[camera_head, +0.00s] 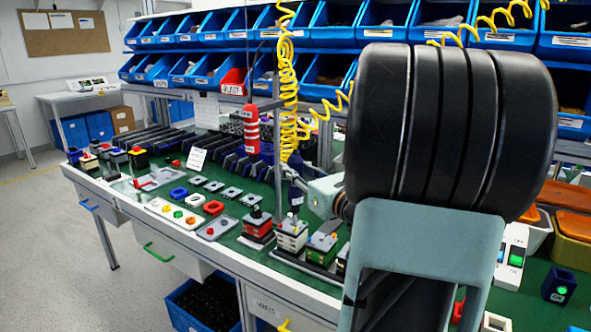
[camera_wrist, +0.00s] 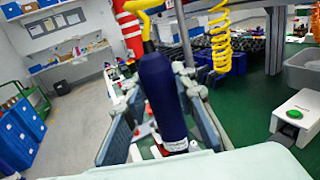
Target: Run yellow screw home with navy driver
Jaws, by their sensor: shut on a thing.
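The navy driver (camera_head: 296,194) hangs upright from a yellow coiled hose over the green bench in the head view. Its dark body fills the middle of the wrist view (camera_wrist: 162,95), between the two fingers. My gripper (camera_wrist: 158,112) is shut on it. In the head view its lower end is over or close to a pale stacked block fixture (camera_head: 292,236); whether it touches cannot be told. The yellow screw cannot be made out in either view.
A red driver (camera_head: 251,130) hangs to the left. Blue bins (camera_head: 330,70) line the back. My arm hides the bench's right part.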

